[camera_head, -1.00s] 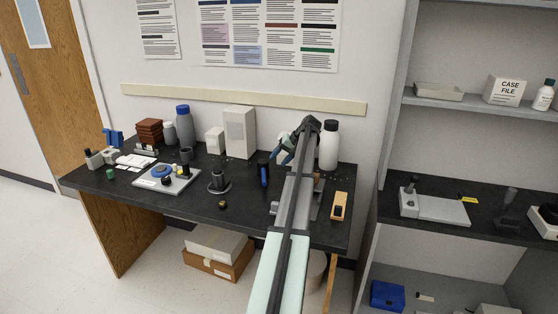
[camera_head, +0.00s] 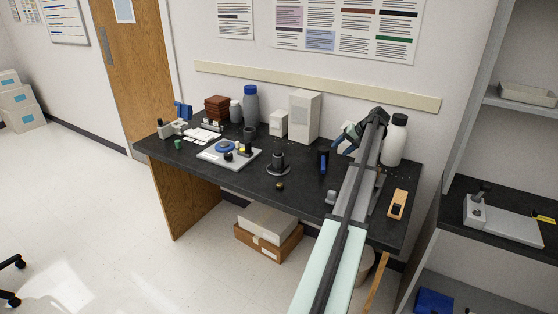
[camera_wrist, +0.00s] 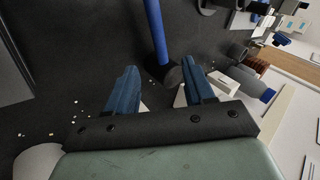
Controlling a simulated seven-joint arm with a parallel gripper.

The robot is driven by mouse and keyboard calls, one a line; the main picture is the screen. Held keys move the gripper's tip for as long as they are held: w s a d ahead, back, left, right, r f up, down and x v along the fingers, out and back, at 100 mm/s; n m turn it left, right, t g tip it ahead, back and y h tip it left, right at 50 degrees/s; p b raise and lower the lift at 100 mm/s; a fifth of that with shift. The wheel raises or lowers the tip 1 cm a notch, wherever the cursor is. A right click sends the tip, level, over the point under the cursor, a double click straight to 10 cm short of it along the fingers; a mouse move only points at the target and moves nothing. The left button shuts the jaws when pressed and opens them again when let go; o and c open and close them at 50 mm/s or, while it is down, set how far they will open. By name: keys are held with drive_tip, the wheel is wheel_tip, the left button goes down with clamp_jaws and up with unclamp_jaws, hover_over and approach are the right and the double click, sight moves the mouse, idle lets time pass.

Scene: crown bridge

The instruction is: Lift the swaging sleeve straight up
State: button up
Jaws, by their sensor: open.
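I cannot tell for sure which thing is the swaging sleeve; a dark upright cylinder on a round base (camera_head: 278,162) stands mid-bench, and nothing is seen gripping it. My gripper (camera_head: 347,138) is at the right part of the bench, to the right of that cylinder and apart from it. In the wrist view my gripper (camera_wrist: 160,88) has its two blue fingers spread, with no held object visible. A blue rod with a dark round end (camera_wrist: 157,32) shows ahead between them; contact cannot be told. A blue and black upright item (camera_head: 323,161) stands left of my gripper in the head view.
A white bottle (camera_head: 395,141) and a tall pale box (camera_head: 304,116) stand along the back of the black bench (camera_head: 235,182). A grey tray with small parts (camera_head: 216,157) lies left. An orange block (camera_head: 397,204) lies at the right. A small dark-gold piece (camera_head: 280,186) lies near the front edge.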

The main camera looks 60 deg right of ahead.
drive_tip(key=shift+o, duration=0.5)
drive_tip(key=o, duration=0.5)
drive_tip(key=shift+n+y, duration=0.4)
drive_tip(key=shift+n, duration=0.3)
drive_tip(key=w+a, duration=0.1)
drive_tip(key=w, duration=0.2)
drive_tip(key=w+a+r, duration=0.1)
drive_tip(key=w, duration=0.3)
drive_tip(key=w+a, duration=0.1)
drive_tip(key=w, duration=0.2)
drive_tip(key=shift+w+a+r, duration=0.1)
drive_tip(key=shift+w+r, duration=0.1)
drive_tip(key=shift+w, duration=0.15)
drive_tip(key=shift+o, duration=0.2)
drive_tip(key=w+a+r+n+g, duration=0.1)
drive_tip(key=w+a+r+g, duration=0.2)
drive_tip(key=w, duration=0.8)
drive_tip(key=w+a+r+n, duration=0.2)
drive_tip(key=w+a, duration=0.4)
drive_tip(key=w, duration=0.4)
drive_tip(key=m+g+h, duration=0.1)
drive_tip(key=m+g, duration=0.4)
drive_tip(key=m, duration=0.5)
approach(278, 152)
wheel_tip(278, 152, down, 12)
drive_tip(key=shift+s+d+f, duration=0.1)
drive_tip(key=shift+s, duration=0.05)
